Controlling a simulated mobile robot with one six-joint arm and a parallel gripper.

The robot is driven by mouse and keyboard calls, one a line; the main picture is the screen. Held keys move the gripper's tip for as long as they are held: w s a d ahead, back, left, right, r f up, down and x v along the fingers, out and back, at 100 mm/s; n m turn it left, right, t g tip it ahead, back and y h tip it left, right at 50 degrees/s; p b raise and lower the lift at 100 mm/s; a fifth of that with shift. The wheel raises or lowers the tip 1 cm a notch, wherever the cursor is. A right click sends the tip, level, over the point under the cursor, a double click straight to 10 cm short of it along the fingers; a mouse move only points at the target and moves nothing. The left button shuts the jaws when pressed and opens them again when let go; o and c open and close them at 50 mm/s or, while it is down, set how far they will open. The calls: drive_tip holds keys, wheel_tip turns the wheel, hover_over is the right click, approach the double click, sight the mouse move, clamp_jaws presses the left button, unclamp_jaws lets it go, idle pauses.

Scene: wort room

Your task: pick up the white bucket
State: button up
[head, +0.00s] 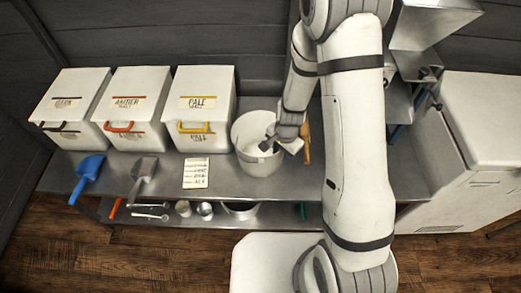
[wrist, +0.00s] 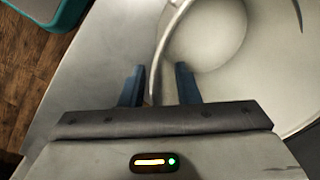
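The white bucket (head: 258,165) stands upright on the steel bench, right of the bins. In the wrist view its curved rim (wrist: 166,42) runs down between my two fingers, with the pale inside of the bucket to the right. My gripper (head: 272,144) is at the bucket's right side in the head view. In the wrist view my gripper (wrist: 159,84) is open and straddles the rim, one blue finger outside and one inside. Gaps show between the wall and both fingers. My arm hides part of the bench to the right.
White bins marked Amber (head: 137,92) and Pale (head: 205,95) stand left of the bucket, with another bin at far left. A blue scoop (head: 87,172), a metal scoop (head: 143,172) and a paper list (head: 196,174) lie in front. A wooden-handled thing (head: 305,145) is close right of the bucket.

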drive_tip(key=shift+c, duration=0.3)
clamp_jaws()
idle(1.1)
